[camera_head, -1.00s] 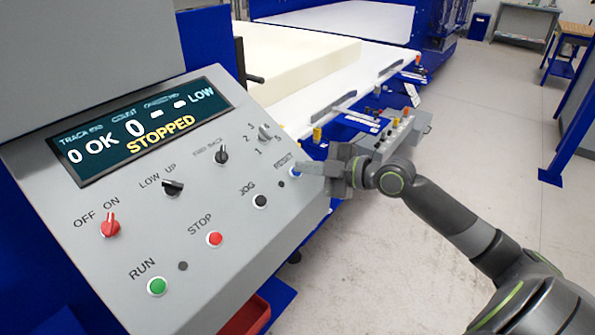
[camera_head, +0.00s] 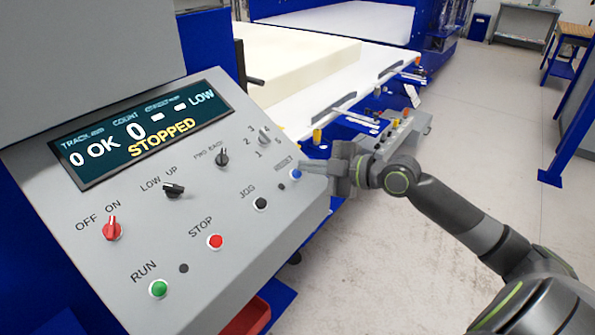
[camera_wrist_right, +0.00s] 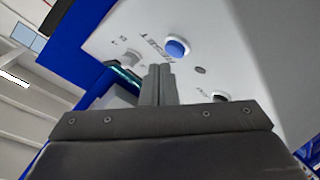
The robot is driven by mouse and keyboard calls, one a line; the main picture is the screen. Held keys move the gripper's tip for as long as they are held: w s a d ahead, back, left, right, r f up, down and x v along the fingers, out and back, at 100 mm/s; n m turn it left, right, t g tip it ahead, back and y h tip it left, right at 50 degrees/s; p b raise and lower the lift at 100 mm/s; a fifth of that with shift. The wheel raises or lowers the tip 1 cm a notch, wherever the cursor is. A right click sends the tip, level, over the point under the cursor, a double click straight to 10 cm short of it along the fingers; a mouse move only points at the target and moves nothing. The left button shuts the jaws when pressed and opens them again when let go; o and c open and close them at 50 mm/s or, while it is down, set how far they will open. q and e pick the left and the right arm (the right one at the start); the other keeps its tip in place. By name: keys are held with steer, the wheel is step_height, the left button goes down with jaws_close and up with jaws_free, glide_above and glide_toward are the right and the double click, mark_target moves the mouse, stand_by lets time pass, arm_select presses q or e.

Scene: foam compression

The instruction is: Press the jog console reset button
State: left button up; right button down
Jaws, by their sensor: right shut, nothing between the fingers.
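The grey console (camera_head: 130,190) has a sloped panel with a screen (camera_head: 142,127) that reads STOPPED. The blue reset button (camera_head: 296,174) sits near the panel's right edge. In the right wrist view the blue button (camera_wrist_right: 177,48) shows in a white ring beside its RESET label, beyond the fingertips. My right gripper (camera_head: 308,168) is shut and empty, its fingers pointing left at the button. In the right wrist view the closed fingers (camera_wrist_right: 158,72) end short of the button, apart from it in the picture. My left gripper is not in view.
Other controls are close by: a black JOG button (camera_head: 260,204), a red STOP button (camera_head: 215,241), a green RUN button (camera_head: 158,288) and several knobs. A machine bed with a cream foam block (camera_head: 300,62) lies behind. Open floor (camera_head: 480,150) is to the right.

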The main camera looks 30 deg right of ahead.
steer(key=shift+r+p, duration=0.25)
steer(key=shift+p, duration=0.05)
steer(key=s+r+p, duration=0.1)
steer(key=r, duration=0.1)
steer(key=s+d+r+p, duration=0.1)
steer(key=p, duration=0.1)
steer(key=shift+s+r, duration=0.2)
steer(key=shift+r, duration=0.15)
stand_by(0.5)
